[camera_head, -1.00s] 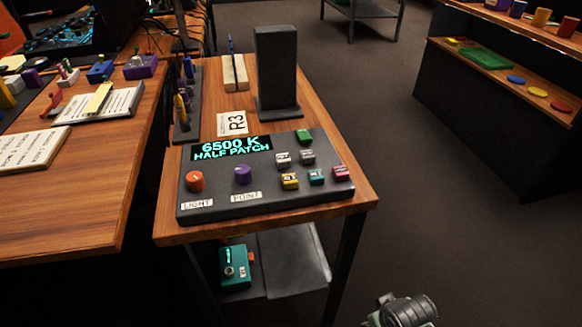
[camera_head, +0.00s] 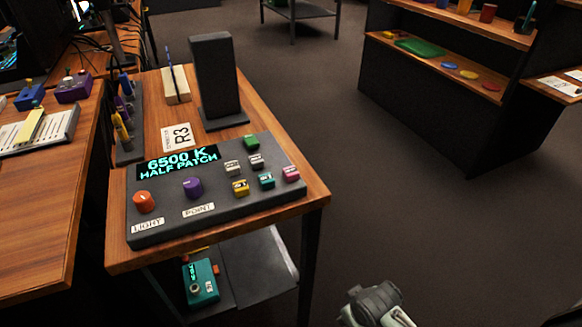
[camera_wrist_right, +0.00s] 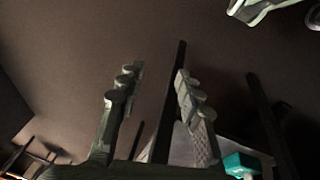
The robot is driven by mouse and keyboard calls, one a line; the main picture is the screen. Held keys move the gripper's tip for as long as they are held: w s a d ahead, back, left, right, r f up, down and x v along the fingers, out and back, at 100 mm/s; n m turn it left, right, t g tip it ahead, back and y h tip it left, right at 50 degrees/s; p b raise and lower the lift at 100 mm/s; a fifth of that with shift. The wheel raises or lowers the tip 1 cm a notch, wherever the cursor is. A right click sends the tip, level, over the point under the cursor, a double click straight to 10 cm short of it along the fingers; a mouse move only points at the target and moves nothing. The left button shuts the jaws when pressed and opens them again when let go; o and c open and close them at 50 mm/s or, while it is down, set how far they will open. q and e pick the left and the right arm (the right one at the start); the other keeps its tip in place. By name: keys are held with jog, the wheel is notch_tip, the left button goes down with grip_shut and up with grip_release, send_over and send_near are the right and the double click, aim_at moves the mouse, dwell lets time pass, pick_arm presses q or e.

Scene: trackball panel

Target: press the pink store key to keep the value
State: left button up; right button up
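The dark control panel (camera_head: 160,232) lies on a small wooden table in the head view. The pink key (camera_head: 291,174) is at the panel's right end, beside a teal key (camera_head: 266,181) and a yellow key (camera_head: 240,187). Its display (camera_head: 178,161) reads "6500 K HALF PATCH". Part of my right arm shows at the bottom edge of the head view, below and right of the table, apart from the panel. In the right wrist view my right gripper (camera_wrist_right: 155,85) is open and empty, its fingers apart over dark floor. My left gripper is out of view.
A tall dark block (camera_head: 216,75) and a pen rack (camera_head: 127,140) stand behind the panel. A teal box (camera_head: 201,282) is on the lower shelf. Floor right of the table is clear.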

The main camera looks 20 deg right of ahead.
jog(key=shift+w+a, duration=0.1)
jog(key=shift+a, duration=0.1)
grip_shut()
jog(key=shift+w+r, duration=0.2)
jog(key=shift+w, duration=0.2)
jog(key=shift+s+d, duration=0.1)
jog(key=shift+d, duration=0.05)
jog(key=shift+s+f, duration=0.2)
jog(key=shift+s, duration=0.2)
